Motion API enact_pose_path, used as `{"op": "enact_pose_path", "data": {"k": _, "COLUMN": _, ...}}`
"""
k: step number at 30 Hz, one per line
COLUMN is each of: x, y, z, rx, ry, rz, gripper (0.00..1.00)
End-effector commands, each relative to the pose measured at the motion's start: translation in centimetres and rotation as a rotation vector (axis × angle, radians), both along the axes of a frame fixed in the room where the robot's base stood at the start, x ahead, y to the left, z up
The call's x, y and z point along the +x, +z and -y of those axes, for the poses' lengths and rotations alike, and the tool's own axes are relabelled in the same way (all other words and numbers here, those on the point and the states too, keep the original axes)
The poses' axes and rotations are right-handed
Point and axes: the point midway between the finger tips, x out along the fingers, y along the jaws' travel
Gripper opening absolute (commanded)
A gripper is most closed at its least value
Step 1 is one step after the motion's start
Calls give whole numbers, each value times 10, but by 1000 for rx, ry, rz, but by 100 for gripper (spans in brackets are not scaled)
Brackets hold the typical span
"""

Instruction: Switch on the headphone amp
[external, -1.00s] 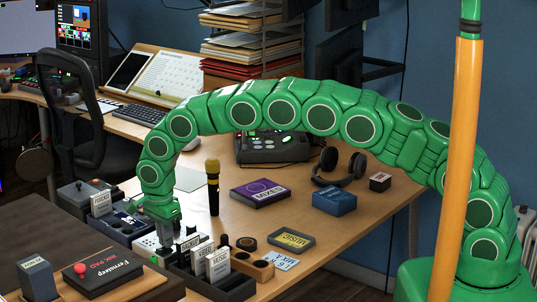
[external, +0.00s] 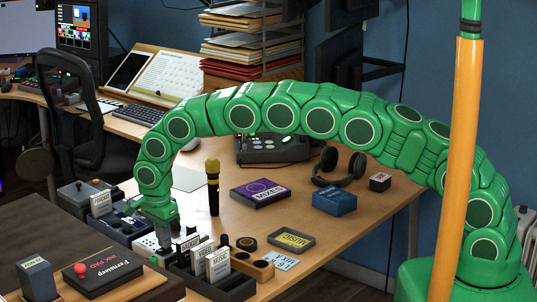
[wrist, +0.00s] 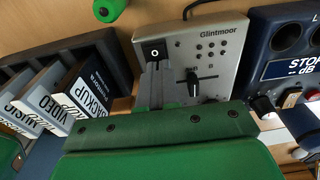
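A silver box marked "Glintmoor" (wrist: 215,45) fills the top middle of the wrist view; no label there calls it a headphone amp. Its black switch (wrist: 154,52) with a white "O" sits at the box's left side. A black slider knob (wrist: 193,77) and a slot are to the right. In the external view the pale box (external: 146,244) is partly hidden by my gripper (external: 163,238). My gripper's grey fingers (wrist: 158,70) look closed together and empty, with the tips right at the switch's lower edge. I cannot tell whether they touch it.
A dark rack with upright cards (wrist: 75,92) marked "BACKUP" and "VIDEO" stands close on the left in the wrist view. A dark blue device (wrist: 285,65) is close on the right. A microphone (external: 212,185) stands upright behind my gripper. Headphones (external: 340,166) lie farther right.

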Motion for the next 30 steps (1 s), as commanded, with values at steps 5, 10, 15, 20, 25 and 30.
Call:
{"op": "enact_pose_path", "data": {"k": 5, "x": -13, "y": 10, "z": -1, "rx": -8, "ry": 9, "rz": -14, "gripper": 0}}
{"op": "enact_pose_path", "data": {"k": 10, "x": -5, "y": 47, "z": -2, "rx": 2, "ry": 2, "rz": -2, "gripper": 0}}
{"op": "enact_pose_path", "data": {"k": 15, "x": -4, "y": 82, "z": -5, "rx": 6, "ry": -1, "rz": 1, "gripper": 0}}
{"op": "enact_pose_path", "data": {"k": 20, "x": -5, "y": 109, "z": -5, "rx": 3, "ry": -2, "rz": 0, "gripper": 0}}
{"op": "enact_pose_path", "data": {"k": 25, "x": -6, "y": 131, "z": -6, "rx": 6, "ry": -3, "rz": 2, "gripper": 0}}
{"op": "enact_pose_path", "data": {"k": 30, "x": -6, "y": 139, "z": -6, "rx": 4, "ry": -3, "rz": 1, "gripper": 0}}
